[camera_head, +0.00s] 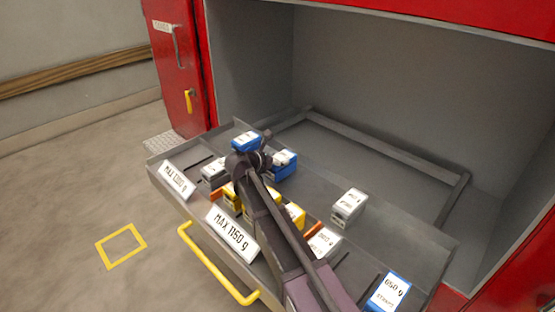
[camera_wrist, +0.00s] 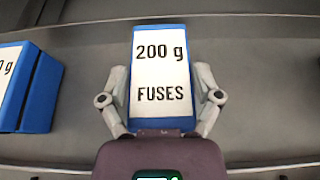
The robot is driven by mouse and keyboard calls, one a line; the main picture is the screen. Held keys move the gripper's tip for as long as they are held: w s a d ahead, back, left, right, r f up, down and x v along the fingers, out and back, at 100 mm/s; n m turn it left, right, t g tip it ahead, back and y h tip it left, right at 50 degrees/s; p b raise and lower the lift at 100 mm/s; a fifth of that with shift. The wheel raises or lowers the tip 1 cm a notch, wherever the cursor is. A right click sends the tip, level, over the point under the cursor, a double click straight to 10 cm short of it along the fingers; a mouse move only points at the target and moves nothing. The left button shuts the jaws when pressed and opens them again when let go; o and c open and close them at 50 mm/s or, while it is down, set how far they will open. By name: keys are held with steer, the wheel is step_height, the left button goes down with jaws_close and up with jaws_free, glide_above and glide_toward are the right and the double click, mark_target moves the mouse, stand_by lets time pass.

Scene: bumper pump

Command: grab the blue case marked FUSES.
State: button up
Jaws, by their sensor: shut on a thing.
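The blue case marked FUSES (camera_wrist: 160,72) has a white label reading "200 g FUSES" and sits between the two fingers of my gripper (camera_wrist: 160,88) in the wrist view. The fingers press on its left and right sides. In the head view, the blue case (camera_head: 246,140) shows at the end of my arm, its lower part hidden by my gripper (camera_head: 247,153). It appears higher than the cases around it, but its gap above the drawer floor cannot be told.
Another blue case (camera_head: 285,161) stands just right of my gripper; its edge shows in the wrist view (camera_wrist: 40,95). A grey case (camera_head: 349,205), yellow cases (camera_head: 295,214) and a blue-edged 650 g case (camera_head: 388,292) share the drawer (camera_head: 410,240). A yellow handle (camera_head: 213,270) is in front.

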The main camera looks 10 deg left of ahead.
mark_target(278, 159)
steer(key=shift+r+p, duration=4.45)
steer(key=shift+r, duration=0.2)
